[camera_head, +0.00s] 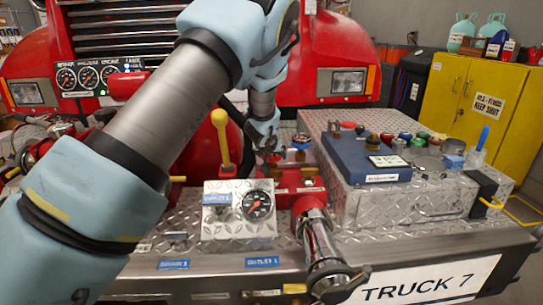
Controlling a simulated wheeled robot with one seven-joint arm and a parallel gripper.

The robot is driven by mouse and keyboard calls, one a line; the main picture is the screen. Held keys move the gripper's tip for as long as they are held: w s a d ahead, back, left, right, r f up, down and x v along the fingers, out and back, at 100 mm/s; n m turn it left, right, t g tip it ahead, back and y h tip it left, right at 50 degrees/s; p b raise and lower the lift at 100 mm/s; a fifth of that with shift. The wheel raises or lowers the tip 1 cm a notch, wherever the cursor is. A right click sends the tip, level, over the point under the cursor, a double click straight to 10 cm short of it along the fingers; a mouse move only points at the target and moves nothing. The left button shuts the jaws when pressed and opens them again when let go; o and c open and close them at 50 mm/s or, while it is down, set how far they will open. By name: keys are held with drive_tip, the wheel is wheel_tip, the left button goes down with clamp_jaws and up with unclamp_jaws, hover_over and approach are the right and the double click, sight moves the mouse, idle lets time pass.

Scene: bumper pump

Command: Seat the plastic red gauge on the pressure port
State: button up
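My gripper (270,150) points down over the red pump fittings at the middle of the bumper, behind the diamond-plate panel. Its fingers are small and partly merge with the red parts below, so I cannot tell whether they are open or shut, or whether they hold anything. A round gauge with a dark face (258,205) sits on the panel's front. I cannot tell if it is the plastic red gauge. I cannot make out the pressure port; it may be hidden by my gripper or among the red fittings (298,181).
A yellow-knobbed lever (221,140) stands left of my gripper. A chrome outlet (322,245) juts forward. To the right, a blue case (365,160) and several coloured caps sit on a diamond-plate box (400,205). My arm hides much of the left side.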

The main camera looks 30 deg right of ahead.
drive_tip(key=shift+o, duration=0.6)
drive_tip(key=b+v, duration=0.3)
drive_tip(key=v, duration=0.7)
drive_tip(key=shift+s+r, duration=0.25)
drive_tip(key=shift+r, duration=0.1)
drive_tip(key=shift+a, duration=0.1)
